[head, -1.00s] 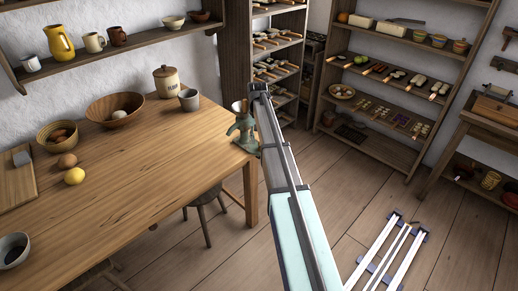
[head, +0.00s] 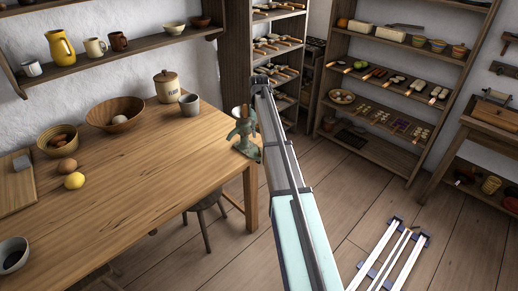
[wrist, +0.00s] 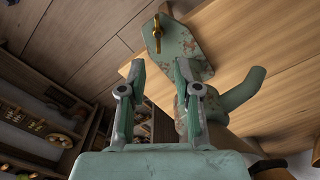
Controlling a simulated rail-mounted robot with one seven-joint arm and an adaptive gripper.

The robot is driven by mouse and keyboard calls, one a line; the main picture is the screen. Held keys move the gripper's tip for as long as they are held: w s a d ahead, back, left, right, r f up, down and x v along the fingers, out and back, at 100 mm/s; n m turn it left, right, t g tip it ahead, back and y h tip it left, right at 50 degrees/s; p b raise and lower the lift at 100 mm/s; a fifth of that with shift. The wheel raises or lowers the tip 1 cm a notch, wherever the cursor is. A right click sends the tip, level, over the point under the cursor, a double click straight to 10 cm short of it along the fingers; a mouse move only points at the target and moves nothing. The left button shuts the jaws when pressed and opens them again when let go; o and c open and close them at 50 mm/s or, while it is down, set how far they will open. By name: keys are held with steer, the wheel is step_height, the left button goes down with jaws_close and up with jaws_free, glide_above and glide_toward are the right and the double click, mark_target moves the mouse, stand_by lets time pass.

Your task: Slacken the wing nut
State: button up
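A brass wing nut (wrist: 157,38) shows in the wrist view on the flat, rust-speckled end of a green cast device (wrist: 192,52). In the head view this green device (head: 244,138) stands at the table's right corner, partly behind my arm; the wing nut cannot be made out there. My gripper (wrist: 160,72) is open in the wrist view, with nothing between its fingers. The wing nut appears beyond the fingertips, in line with the gap between them and apart from them. The right finger overlaps part of the green device in the picture. In the head view my arm hides the gripper.
The wooden table (head: 130,205) holds a flour jar (head: 167,86), a grey mug (head: 189,104), bowls, eggs and a lemon (head: 74,181). A stool (head: 205,215) stands under its edge. Laden shelves (head: 385,90) stand behind.

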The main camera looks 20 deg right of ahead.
mark_target(260, 153)
step_height(260, 153, down, 10)
steer(key=shift+f+p, duration=0.1)
steer(key=shift+p, duration=0.8)
steer(key=shift+c, duration=0.3)
jaws_close()
